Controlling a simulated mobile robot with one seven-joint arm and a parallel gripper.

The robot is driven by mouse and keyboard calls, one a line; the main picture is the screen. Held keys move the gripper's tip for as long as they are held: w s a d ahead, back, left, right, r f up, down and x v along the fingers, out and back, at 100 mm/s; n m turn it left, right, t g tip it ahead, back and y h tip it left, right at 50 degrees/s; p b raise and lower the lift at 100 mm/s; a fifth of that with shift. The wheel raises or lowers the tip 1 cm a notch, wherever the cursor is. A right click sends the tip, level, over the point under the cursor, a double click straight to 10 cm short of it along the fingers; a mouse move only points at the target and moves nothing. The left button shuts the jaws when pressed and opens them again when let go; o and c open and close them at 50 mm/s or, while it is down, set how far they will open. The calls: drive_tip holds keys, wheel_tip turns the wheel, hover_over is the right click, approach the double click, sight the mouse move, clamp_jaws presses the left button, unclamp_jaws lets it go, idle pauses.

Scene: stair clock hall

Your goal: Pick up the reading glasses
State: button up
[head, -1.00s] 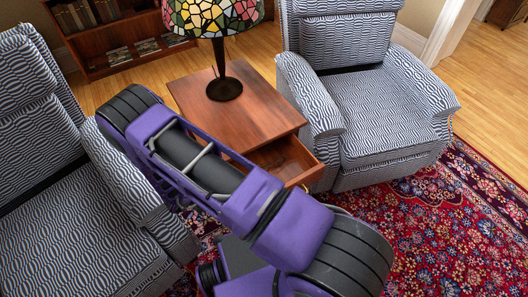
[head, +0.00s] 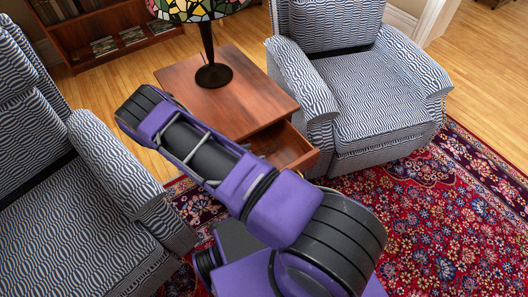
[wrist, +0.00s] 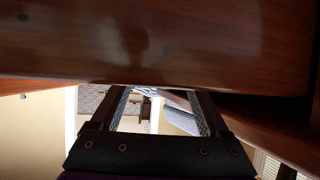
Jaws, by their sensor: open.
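I do not see the reading glasses in either view. In the head view a wooden side table (head: 235,98) stands between two armchairs, with its front drawer (head: 288,148) pulled open. My arm covers part of the drawer, and only a piece of its inside shows, with no glasses visible there. My gripper (wrist: 160,93) shows in the wrist view, its two fingers apart with nothing between them. A dark reddish-brown wooden surface (wrist: 150,45) fills the top of that view, close to the fingertips. The gripper is hidden in the head view.
A stained-glass lamp (head: 213,75) stands on the table. Patterned armchairs stand at the left (head: 120,165) and right (head: 375,100), close to the table. A bookcase (head: 95,35) is behind. Red patterned rug (head: 450,200) lies open at the right.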

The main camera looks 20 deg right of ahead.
sight(265, 149)
drive_tip(key=x, duration=0.5)
drive_tip(key=shift+d, duration=0.15)
drive_tip(key=shift+s, duration=0.1)
drive_tip(key=c, duration=0.9)
